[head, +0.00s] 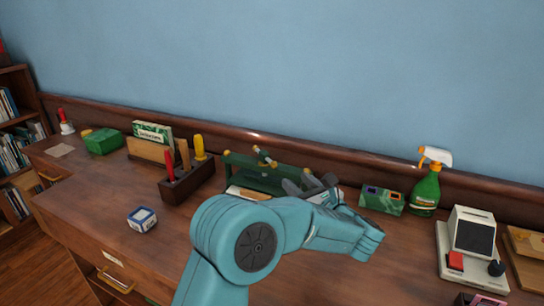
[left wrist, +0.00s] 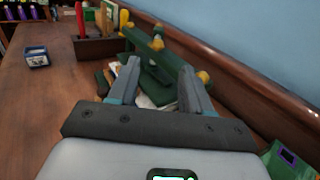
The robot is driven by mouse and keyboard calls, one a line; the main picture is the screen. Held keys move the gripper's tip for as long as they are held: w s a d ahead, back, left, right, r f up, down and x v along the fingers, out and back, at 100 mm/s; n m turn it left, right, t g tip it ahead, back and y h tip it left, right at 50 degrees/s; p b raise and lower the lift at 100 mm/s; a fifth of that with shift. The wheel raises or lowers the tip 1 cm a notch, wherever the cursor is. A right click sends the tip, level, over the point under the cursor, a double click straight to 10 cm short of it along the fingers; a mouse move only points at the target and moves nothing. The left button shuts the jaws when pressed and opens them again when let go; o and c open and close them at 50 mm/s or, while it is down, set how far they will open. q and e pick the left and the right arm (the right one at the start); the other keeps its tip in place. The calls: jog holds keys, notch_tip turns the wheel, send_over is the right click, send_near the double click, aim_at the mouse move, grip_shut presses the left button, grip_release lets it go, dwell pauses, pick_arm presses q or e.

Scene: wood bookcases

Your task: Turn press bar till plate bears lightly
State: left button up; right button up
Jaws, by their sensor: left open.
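The green press (head: 240,174) stands on the desk near the back wall, with a short press bar (head: 265,156) with brass-yellow ends across its top. In the left wrist view the press (left wrist: 170,55) lies just beyond my fingers, with yellow knobs on the bar (left wrist: 157,43). A pale, book-like block sits low in the press, partly hidden by my fingers. My left gripper (head: 313,185) is at the right end of the press. In the left wrist view its fingers (left wrist: 159,66) are apart, with nothing clearly held. Whether the plate touches the block cannot be told. My right gripper is not seen.
A dark tool holder (head: 186,184) with red and yellow handles stands left of the press. A green box (head: 381,200) and a spray bottle (head: 427,188) stand to the right. The wall is close behind.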

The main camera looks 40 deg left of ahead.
aim_at(272, 162)
pick_arm(q)
jog(key=p+x, duration=0.1)
jog(key=x, duration=0.6)
jog(key=p+x, duration=0.1)
jog(key=x, duration=0.6)
jog(key=shift+s+r+p, duration=0.1)
jog(key=shift+s+p, duration=0.15)
jog(key=shift+p, duration=0.05)
jog(key=shift+w+a, duration=0.3)
jog(key=shift+a, duration=0.15)
jog(key=shift+s, duration=0.1)
grip_shut()
